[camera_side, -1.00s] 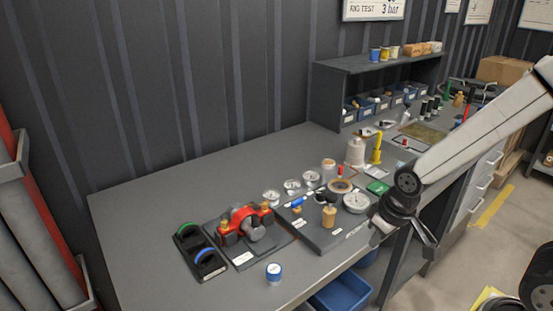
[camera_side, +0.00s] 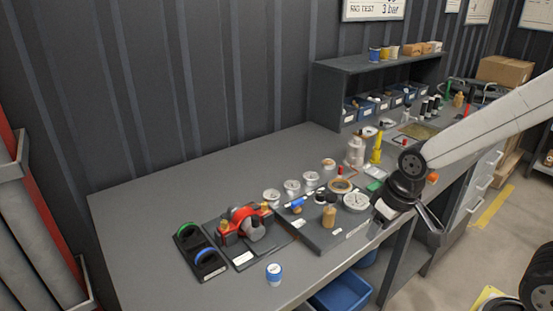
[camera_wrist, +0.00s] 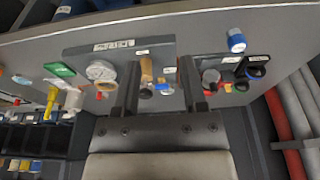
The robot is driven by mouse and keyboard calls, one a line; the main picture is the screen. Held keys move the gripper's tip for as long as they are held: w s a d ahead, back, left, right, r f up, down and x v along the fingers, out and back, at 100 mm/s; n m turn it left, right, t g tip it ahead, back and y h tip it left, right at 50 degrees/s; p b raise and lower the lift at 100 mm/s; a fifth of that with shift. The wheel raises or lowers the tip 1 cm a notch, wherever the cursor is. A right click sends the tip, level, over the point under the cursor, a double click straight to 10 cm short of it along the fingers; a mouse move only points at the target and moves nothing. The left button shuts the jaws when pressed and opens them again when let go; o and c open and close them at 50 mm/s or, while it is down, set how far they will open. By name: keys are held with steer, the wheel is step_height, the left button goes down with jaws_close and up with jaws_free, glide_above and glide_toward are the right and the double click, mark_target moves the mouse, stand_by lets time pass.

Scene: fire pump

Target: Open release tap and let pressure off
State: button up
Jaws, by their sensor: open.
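The test rig is a dark grey plate (camera_side: 330,238) on the bench. It carries a round white dial gauge (camera_side: 356,202), a wooden-coloured upright handle (camera_side: 329,217) and a small blue-handled tap (camera_side: 297,203). I cannot tell which part is the release tap. My gripper (camera_side: 408,226) is open and empty, above the bench's front edge, right of the gauge in the side view. In the wrist view, my gripper (camera_wrist: 160,84) spreads its fingers with the wooden handle (camera_wrist: 146,70) and blue-handled tap (camera_wrist: 164,88) seen between them, apart from both. The gauge (camera_wrist: 101,71) is left of the fingers.
A red clamped pump part (camera_side: 241,222) and a holder with green and blue rings (camera_side: 201,252) stand left of the rig. A blue-and-white jar (camera_side: 274,273) stands in front. Bottles (camera_side: 355,150) and a yellow tool (camera_side: 377,149) stand behind. The left bench top is clear.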

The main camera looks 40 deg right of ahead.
steer(key=r, duration=0.2)
steer(key=m+g+y, duration=0.3)
steer(key=m+y, duration=0.1)
steer(key=m, duration=1.4)
glide_above(297, 200)
steer(key=d, duration=0.3)
step_height(297, 200, down, 6)
steer(key=shift+s+d+r, duration=0.1)
steer(key=shift+d+r, duration=0.05)
steer(key=shift+x, duration=3.9)
steer(key=shift+r, duration=0.1)
